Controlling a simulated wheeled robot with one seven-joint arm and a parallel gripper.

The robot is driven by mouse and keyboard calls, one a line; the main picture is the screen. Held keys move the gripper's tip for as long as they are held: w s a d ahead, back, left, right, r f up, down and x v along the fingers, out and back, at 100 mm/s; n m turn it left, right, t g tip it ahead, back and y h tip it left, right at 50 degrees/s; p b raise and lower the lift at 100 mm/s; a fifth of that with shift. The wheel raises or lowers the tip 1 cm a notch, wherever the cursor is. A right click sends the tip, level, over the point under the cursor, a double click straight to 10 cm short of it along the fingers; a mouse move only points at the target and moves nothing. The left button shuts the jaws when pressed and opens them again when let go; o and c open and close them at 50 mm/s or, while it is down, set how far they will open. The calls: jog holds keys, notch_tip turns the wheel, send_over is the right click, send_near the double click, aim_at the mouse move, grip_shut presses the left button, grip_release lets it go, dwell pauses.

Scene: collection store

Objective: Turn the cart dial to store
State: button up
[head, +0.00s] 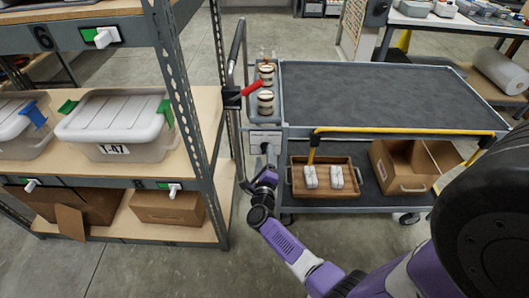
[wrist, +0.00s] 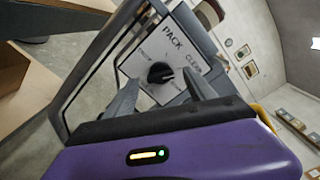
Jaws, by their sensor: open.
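The cart dial is a black knob (wrist: 160,73) on a white plate (wrist: 137,66) in the wrist view. The plate reads PACK at the top and CLEAN at the right; smaller lettering at the left is too blurred to read. I cannot tell surely which label the knob points to. My gripper (wrist: 160,79) is open, its two fingers reaching toward the plate with the knob between them in the picture; contact is not visible. In the head view my gripper (head: 267,165) is just below the plate (head: 265,139) at the cart's left end, and the knob is hardly visible.
The grey cart (head: 380,95) has a bare top, a yellow rail (head: 400,131), a wooden tray (head: 325,180) and a cardboard box (head: 410,165) below. A red lever (head: 252,88) and two round stacked items stand above the plate. A shelf rack (head: 190,110) stands close left.

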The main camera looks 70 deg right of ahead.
jog(key=shift+x, duration=1.4)
jog(key=shift+c, duration=0.4)
jog(key=c, duration=1.3)
